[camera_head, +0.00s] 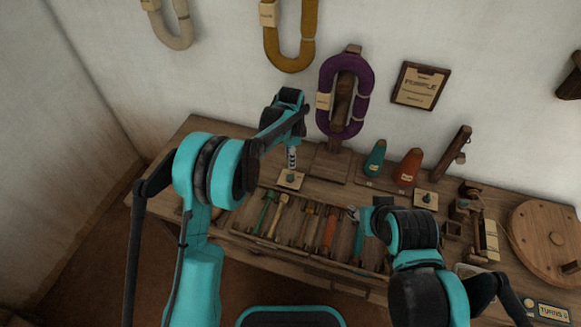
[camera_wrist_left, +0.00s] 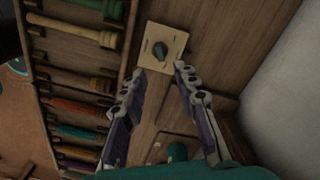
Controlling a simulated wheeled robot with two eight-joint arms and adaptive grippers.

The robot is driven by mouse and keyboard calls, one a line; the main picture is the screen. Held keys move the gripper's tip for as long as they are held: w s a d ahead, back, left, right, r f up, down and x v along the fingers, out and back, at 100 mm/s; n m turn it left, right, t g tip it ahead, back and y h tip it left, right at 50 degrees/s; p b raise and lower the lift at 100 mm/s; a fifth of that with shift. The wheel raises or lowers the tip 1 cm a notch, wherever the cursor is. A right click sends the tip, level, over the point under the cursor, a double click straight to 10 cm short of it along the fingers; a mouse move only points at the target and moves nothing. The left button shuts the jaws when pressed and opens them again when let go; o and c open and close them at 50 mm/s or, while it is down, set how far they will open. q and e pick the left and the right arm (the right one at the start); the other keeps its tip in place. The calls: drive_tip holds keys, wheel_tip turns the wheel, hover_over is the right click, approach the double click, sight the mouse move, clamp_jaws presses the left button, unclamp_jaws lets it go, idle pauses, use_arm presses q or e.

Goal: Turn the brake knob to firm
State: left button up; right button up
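A small dark knob on a pale square plate (camera_head: 290,179) sits on the bench, left of centre in the head view. In the left wrist view the dark knob (camera_wrist_left: 161,51) stands on its plate, just beyond my fingertips. My left gripper (camera_head: 291,163) points down above this knob. In the left wrist view its two fingers (camera_wrist_left: 159,71) are apart with nothing between them. A second dark knob (camera_head: 427,198) on a similar plate is at the right. No readable label tells which is the brake. My right gripper (camera_head: 353,213) is low over the rack; its fingers are too small to judge.
A rack of coloured bobbins (camera_head: 283,217) lies in front of the left knob. A purple yarn hank (camera_head: 327,77) hangs on a post behind it. Teal (camera_head: 374,160) and orange (camera_head: 408,168) cones stand to the right. A round wooden disc (camera_head: 545,235) is at far right.

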use_arm(q)
drive_tip(key=shift+r, duration=1.45)
